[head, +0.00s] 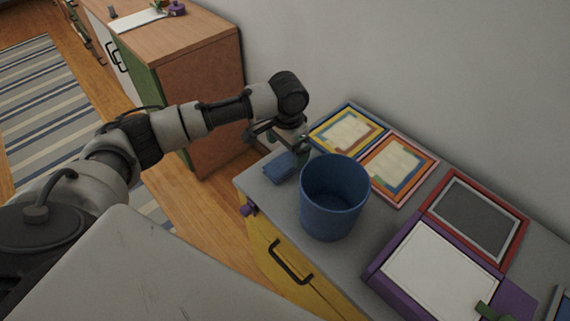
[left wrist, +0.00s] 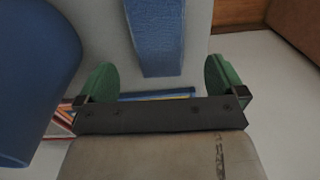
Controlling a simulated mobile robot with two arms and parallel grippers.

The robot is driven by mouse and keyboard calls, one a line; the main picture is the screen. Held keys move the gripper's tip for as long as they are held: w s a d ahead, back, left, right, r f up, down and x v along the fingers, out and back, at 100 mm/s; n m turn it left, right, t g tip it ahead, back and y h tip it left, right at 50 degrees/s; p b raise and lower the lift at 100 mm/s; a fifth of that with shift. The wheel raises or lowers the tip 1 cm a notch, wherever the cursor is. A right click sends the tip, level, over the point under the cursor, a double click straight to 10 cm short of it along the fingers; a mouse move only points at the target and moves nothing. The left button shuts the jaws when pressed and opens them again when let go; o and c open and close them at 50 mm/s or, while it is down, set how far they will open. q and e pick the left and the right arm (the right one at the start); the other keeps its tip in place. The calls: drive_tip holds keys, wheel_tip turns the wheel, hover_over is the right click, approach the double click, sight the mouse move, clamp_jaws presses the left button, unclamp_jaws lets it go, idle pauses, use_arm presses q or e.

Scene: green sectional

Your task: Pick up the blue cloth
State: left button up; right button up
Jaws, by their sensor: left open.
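The blue cloth (head: 279,170) lies on the grey cabinet top, near its left end and left of a blue bin. In the left wrist view the cloth (left wrist: 157,38) is a flat blue strip ahead of the fingers. My left gripper (head: 282,140) is over the cabinet, just behind the cloth in the head view. Its two green fingers (left wrist: 160,78) are spread apart and empty, one on either side of the cloth's line. Whether they touch the cloth cannot be told. My right gripper is not in view.
The blue bin (head: 335,196) stands close to the right of the cloth; it also shows in the left wrist view (left wrist: 35,75). Several picture frames, such as the yellow one (head: 347,131), lie along the wall. A wooden cabinet (head: 195,90) stands behind my left arm.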

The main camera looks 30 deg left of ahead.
sight(289, 159)
use_arm(q)
drive_tip(key=f, duration=0.5)
drive_tip(key=shift+w+d+f, duration=0.2)
drive_tip(key=shift+w, duration=0.05)
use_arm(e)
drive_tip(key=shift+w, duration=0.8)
use_arm(q)
drive_tip(key=c, duration=1)
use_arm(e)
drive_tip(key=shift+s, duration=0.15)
